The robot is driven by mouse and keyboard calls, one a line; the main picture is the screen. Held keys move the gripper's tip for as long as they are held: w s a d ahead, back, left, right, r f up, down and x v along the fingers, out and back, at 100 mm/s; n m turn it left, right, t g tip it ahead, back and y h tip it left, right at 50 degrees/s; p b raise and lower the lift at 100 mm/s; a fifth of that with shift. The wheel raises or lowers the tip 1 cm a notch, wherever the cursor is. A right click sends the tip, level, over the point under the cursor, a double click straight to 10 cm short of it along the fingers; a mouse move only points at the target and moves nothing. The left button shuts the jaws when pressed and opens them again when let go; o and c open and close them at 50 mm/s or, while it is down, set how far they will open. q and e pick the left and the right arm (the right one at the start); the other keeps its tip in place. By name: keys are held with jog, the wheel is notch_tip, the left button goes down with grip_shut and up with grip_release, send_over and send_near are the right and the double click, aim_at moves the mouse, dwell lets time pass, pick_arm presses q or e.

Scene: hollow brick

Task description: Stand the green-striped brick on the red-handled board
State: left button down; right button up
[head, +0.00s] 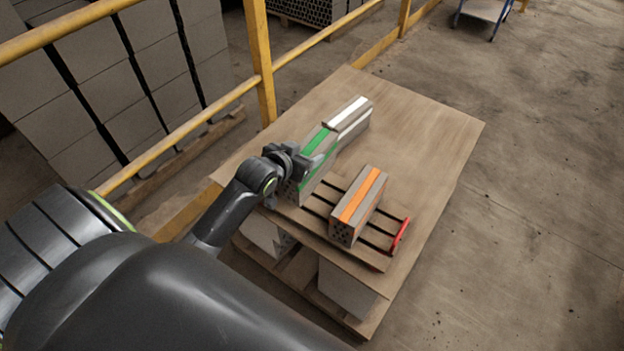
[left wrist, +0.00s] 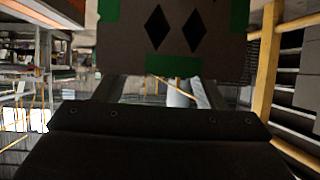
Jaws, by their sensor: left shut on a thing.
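The green-striped brick (head: 318,143) is a grey block with a green stripe along its top. My left gripper (head: 302,161) is shut on it near its near end. In the left wrist view, the brick's end face (left wrist: 175,32) shows green patches and dark diamond holes between my fingers (left wrist: 163,90). The red-handled board (head: 380,240) is slatted, with a red handle at its right end. The held brick is at the board's left side; whether it touches board or table is hidden. My right gripper is not in view.
An orange-striped brick (head: 358,206) sits on the board's right part. A white-striped brick (head: 349,117) stands just behind the green-striped one, very close to it. The wooden tabletop (head: 430,130) is clear at the back right. A yellow railing (head: 262,70) runs along the left.

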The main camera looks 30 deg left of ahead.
pick_arm(q)
notch_tip(320, 180, down, 5)
jog(key=shift+w+f+b, duration=0.1)
jog(key=shift+b, duration=0.4)
jog(key=shift+f, duration=0.4)
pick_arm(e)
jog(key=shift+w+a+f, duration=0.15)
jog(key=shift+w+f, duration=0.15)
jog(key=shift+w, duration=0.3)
pick_arm(q)
jog(key=c, duration=0.7)
grip_release()
jog(key=shift+f, duration=0.2)
jog(key=o, duration=0.4)
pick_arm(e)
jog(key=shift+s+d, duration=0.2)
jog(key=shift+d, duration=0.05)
pick_arm(q)
jog(key=shift+r, duration=0.1)
